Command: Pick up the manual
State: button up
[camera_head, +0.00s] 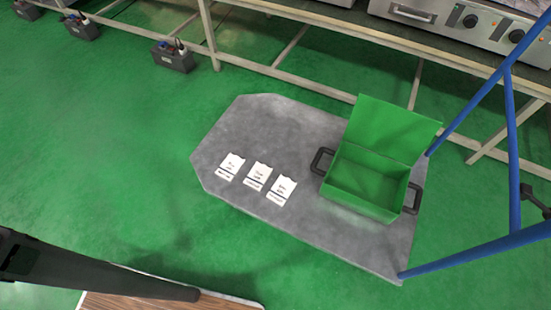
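Three white printed sheets or booklets lie flat in a row on the grey platform of a cart (300,125): a left one (231,165), a middle one (258,175) and a right one (281,190). Each has small dark print, too small to read, so I cannot tell which is the manual. They lie apart from each other, with nothing on top of them. My gripper is not in view. A dark bar at the lower left may be part of my arm; it is well away from the sheets.
An open, empty-looking green box (368,183) with dark side handles stands right of the sheets. The cart's blue rail (515,155) rises at the right. A bench with metal appliances (470,20) runs along the back. Black toolboxes (173,60) sit on the open green floor.

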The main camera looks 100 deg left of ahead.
aim_at(257, 177)
jog(key=u, duration=0.45)
jog(key=k+u, duration=0.15)
jog(key=u, duration=0.35)
jog(key=k+u, duration=0.1)
jog(key=u, duration=0.8)
jog(key=k+j+u, duration=0.15)
jog(key=k+j, duration=0.45)
